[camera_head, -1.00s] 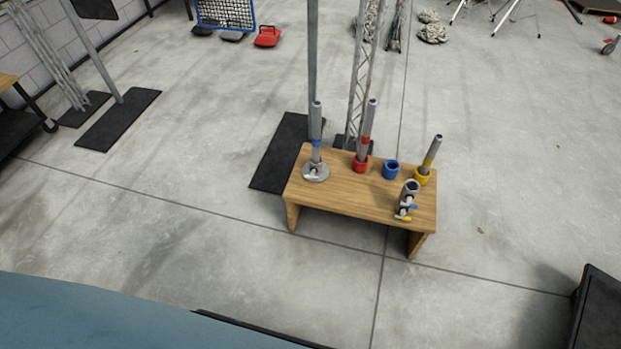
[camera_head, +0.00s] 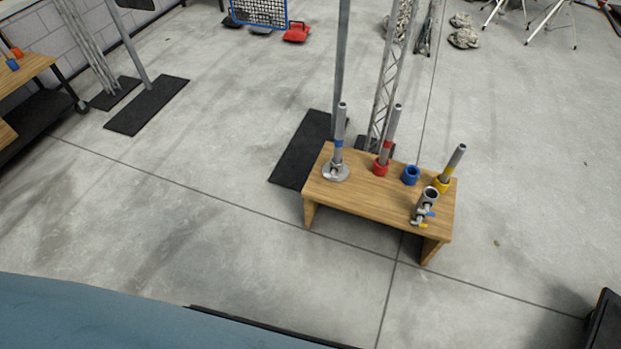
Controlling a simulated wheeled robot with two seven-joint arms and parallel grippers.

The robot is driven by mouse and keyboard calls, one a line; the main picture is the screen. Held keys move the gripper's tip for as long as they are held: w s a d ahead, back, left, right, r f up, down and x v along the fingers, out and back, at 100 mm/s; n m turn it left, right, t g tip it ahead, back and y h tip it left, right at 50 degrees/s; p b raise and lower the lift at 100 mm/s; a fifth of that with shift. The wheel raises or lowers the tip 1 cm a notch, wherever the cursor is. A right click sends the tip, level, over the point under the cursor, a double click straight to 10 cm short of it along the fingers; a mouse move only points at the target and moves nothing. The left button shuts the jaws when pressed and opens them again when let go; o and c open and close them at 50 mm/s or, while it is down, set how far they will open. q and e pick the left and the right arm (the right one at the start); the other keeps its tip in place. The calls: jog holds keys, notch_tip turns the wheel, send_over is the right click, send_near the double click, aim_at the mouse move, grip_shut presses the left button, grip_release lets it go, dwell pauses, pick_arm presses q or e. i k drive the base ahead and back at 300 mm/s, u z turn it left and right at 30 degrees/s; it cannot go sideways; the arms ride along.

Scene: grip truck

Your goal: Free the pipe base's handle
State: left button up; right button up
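The pipe base (camera_head: 336,172) is a round grey metal flange near the left end of a low wooden bench (camera_head: 375,204). A grey pipe (camera_head: 341,120) with a blue band stands upright in it. A small fitting shows at the front of the base, but it is too small to tell its handle's state. A grey clamp (camera_head: 427,203) with blue and yellow handle parts lies at the bench's front right. Neither of my grippers shows in this view.
On the bench, a red holder (camera_head: 380,168) and a yellow holder (camera_head: 442,186) bear pipes; a blue holder (camera_head: 411,175) is empty. A black mat (camera_head: 301,160) and a truss (camera_head: 388,85) stand behind. Open concrete floor lies in front. A dark box (camera_head: 605,322) is at bottom right.

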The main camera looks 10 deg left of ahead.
aim_at(332, 176)
jog(key=u, duration=1.6)
jog(key=i, duration=2.9)
jog(key=z, duration=3.65)
jog(key=i, duration=0.45)
